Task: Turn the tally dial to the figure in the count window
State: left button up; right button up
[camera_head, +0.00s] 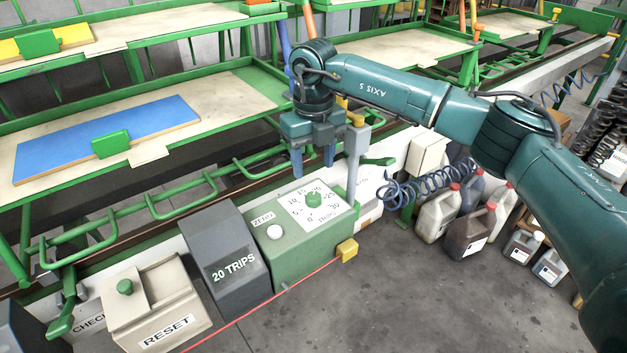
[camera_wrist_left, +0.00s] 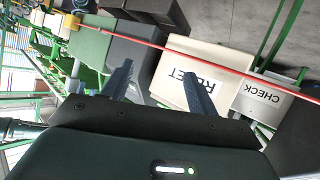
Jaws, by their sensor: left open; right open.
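The tally dial is a green knob (camera_head: 313,200) on a white face with figures from 0 to 30, on top of a green box (camera_head: 290,250). Its pointer is too small to read. The count window on a dark grey box (camera_head: 233,262) reads "20 TRIPS". My right gripper (camera_head: 314,163) is open, fingers down, just above and behind the knob, apart from it. My left gripper (camera_wrist_left: 158,88) is open and empty in the left wrist view, over the cream RESET box (camera_wrist_left: 178,62); I cannot make it out in the head view.
A white ZERO button (camera_head: 274,232) sits left of the dial. The RESET box (camera_head: 160,312) with a green knob stands at the front left. A red line (camera_head: 255,301) runs along the front. Several jugs (camera_head: 470,228) stand on the floor at right. A CHECK box (camera_wrist_left: 262,98) is beside RESET.

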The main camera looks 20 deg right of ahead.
notch_tip(320, 180, up, 5)
jog(key=shift+r, duration=0.1)
dwell(0.3)
